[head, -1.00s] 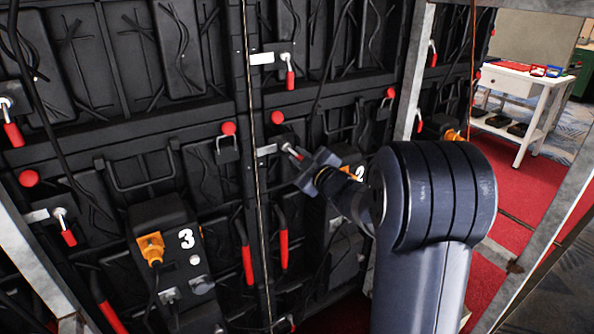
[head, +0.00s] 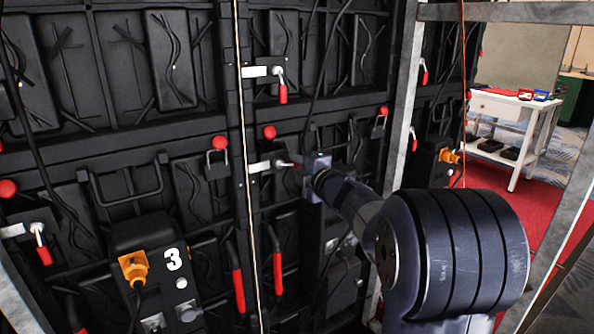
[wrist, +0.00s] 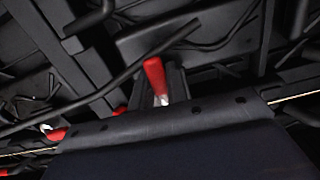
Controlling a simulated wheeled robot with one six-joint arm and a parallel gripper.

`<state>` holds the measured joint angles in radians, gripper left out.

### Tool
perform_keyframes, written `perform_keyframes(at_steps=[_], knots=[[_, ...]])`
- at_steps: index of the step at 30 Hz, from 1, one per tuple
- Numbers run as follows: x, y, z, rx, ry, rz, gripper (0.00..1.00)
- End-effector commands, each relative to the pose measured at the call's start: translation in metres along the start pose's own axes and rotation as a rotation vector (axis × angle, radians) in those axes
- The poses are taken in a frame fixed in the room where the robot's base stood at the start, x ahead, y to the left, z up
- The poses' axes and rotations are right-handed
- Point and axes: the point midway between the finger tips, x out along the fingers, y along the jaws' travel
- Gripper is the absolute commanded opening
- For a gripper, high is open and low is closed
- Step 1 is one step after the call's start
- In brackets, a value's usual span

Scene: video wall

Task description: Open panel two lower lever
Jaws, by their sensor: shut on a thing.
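The panel two lower lever runs from its pale bracket (head: 258,167) beside the seam, out to the right and nearly level. My gripper is shut on this lever, just right of the bracket. In the wrist view a red handle (wrist: 155,75) with a silver base stands just beyond the dark gripper body, apparently this same lever.
The upper lever (head: 282,88) hangs down above. Red knobs (head: 269,132) and (head: 219,142) flank the seam, with red-gripped handles (head: 277,275) below. Panel three's box (head: 150,255) is left. A metal post (head: 408,100) stands right of my gripper; a white table (head: 505,105) is farther off.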

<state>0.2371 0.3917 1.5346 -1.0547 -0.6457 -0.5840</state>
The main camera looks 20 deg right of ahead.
Motion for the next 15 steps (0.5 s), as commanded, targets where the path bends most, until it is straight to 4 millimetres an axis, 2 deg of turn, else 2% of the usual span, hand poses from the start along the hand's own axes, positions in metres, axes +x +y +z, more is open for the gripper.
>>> perform_keyframes(at_steps=[15], knots=[[0.0, 0.0009, -0.0005, -0.051, 0.001, -0.002, 0.0]])
